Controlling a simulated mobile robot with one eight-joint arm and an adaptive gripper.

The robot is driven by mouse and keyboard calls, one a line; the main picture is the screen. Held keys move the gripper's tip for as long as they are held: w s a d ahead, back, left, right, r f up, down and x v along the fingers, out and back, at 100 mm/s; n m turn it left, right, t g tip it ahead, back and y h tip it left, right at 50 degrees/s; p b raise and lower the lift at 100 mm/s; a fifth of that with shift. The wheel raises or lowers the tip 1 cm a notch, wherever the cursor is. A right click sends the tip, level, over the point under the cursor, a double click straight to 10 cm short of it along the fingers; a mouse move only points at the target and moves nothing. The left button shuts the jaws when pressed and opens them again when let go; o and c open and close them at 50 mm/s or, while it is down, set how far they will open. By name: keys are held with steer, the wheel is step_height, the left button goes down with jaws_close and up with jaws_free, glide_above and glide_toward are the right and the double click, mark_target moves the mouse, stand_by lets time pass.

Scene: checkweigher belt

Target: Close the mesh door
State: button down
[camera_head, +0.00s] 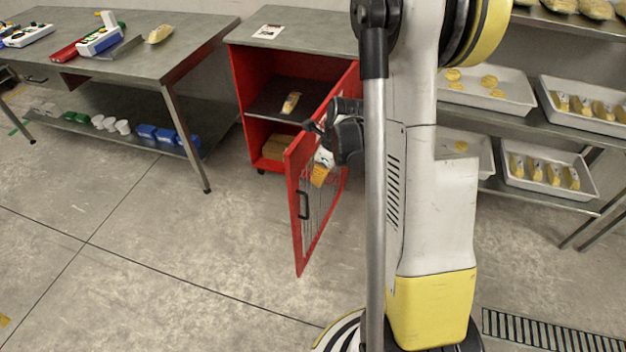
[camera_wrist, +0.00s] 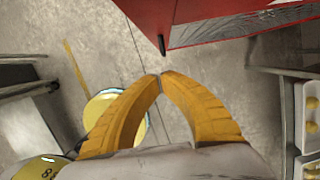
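The red-framed mesh door (camera_head: 297,240) of the red cabinet (camera_head: 243,85) stands wide open, swung out toward the viewer. A black handle (camera_head: 304,205) is near its free edge. My gripper (camera_head: 318,183) is close to the door's handle-side face; whether it touches is unclear. In the wrist view, the yellow fingers of my gripper (camera_wrist: 160,76) meet at the tips with nothing between them. The red door (camera_wrist: 215,32) is beyond the fingertips, with its dark handle (camera_wrist: 162,45) just above them, apart in the picture.
Inside the cabinet, a packed item lies on the shelf (camera_head: 270,103) and a tan box (camera_head: 277,149) sits below. A grey table (camera_head: 190,55) stands left. Shelving with white trays (camera_head: 490,97) stands right. The floor (camera_head: 200,250) before the cabinet is clear.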

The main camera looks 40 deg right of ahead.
steer(key=w+a+f+b, duration=0.3)
steer(key=w+f+b, duration=0.1)
steer(key=f, duration=0.2)
steer(key=shift+w, duration=0.35)
steer(key=shift+w+f, duration=0.1)
